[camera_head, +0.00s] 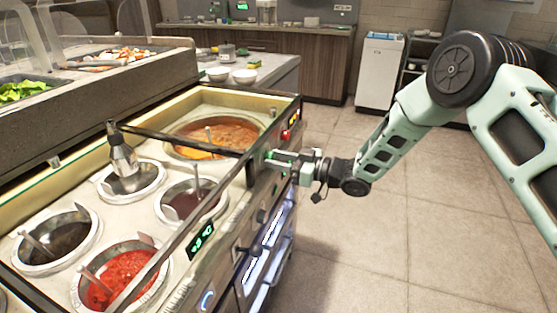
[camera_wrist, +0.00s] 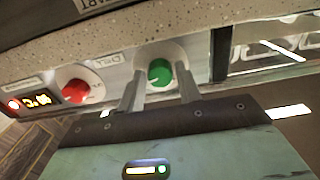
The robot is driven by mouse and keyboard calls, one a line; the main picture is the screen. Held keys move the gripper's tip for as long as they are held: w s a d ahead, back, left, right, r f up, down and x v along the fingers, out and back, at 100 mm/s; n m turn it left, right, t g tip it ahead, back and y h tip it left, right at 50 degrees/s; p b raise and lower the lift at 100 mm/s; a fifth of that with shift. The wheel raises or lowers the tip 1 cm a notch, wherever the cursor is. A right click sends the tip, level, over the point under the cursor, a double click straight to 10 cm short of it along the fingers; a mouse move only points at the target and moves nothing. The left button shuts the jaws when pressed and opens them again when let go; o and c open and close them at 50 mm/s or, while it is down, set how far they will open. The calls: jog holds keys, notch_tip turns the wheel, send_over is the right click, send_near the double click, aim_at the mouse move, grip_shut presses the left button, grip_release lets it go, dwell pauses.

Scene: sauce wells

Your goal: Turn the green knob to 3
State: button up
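The green knob (camera_wrist: 160,71) sits on the front panel of the sauce well counter in the wrist view. My gripper (camera_wrist: 160,72) is open, with one finger on each side of the knob. A small gap seems to show between each finger and the knob, so I see no grip on it. In the head view my gripper (camera_head: 270,160) is at the counter's front face, and the green knob cannot be made out there. The knob's pointer and any scale numbers are not readable.
A red knob (camera_wrist: 75,91) and a lit display (camera_wrist: 38,101) are left of the green knob. The counter's overhanging edge (camera_wrist: 150,35) runs just above. In the head view, sauce wells (camera_head: 125,275) fill the countertop, and open floor (camera_head: 370,240) lies to the right.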

jog(key=c, duration=0.5)
jog(key=shift+f+n+b, duration=0.1)
jog(key=shift+n+b, duration=0.2)
jog(key=shift+b, duration=0.15)
jog(key=n+b, duration=1.5)
jog(key=b, duration=0.2)
jog(key=shift+w+d+b, duration=0.1)
jog(key=shift+b, duration=0.25)
jog(key=o, duration=1)
